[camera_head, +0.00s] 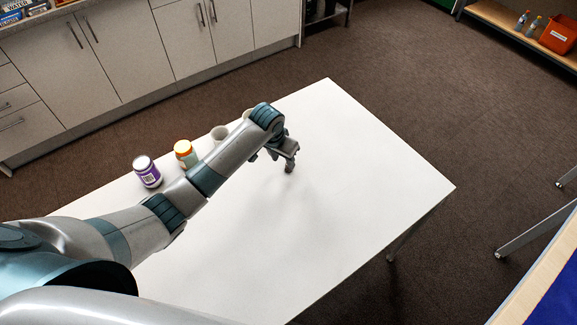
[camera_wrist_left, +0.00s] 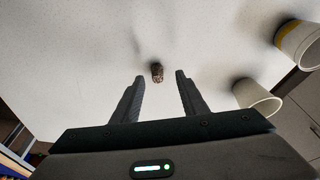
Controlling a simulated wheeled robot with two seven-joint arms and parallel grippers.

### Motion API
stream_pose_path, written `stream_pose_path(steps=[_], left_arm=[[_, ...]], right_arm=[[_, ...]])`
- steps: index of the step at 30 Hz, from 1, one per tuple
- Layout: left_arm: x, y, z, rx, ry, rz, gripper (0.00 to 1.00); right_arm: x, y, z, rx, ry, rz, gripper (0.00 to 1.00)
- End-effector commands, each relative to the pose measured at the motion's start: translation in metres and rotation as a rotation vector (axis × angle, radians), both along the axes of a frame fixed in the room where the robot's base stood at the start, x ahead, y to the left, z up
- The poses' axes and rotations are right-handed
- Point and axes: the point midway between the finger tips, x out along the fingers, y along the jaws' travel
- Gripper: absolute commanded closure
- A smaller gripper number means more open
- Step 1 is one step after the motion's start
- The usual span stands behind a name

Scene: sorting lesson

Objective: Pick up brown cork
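The brown cork (camera_wrist_left: 157,72) lies on the white table (camera_head: 375,180). In the left wrist view it is small, dark and mottled, in line with the gap between my fingertips. My left gripper (camera_wrist_left: 160,78) is open, with one finger to each side of the cork's line and no visible contact. In the head view my left gripper (camera_head: 288,164) points down low over the table. I cannot make out the cork there for certain, as the gripper covers that spot. My right gripper is not in view.
The wrist view shows a white cup (camera_wrist_left: 257,97) and a yellow-banded cup (camera_wrist_left: 298,42) to the right. The table's right half is clear.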

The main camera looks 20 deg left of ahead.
Motion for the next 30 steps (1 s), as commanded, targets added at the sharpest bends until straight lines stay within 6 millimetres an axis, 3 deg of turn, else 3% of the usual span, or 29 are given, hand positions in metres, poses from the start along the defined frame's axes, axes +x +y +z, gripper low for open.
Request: stream_pose_path(steps=[15, 30], left_arm=[[0.017, -0.011, -0.039, 0.001, -0.001, -0.001, 0.60], [0.017, -0.011, -0.040, 0.001, -0.001, -0.001, 0.63]], right_arm=[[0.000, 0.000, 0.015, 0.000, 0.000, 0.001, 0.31], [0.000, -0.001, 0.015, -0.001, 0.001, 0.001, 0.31]])
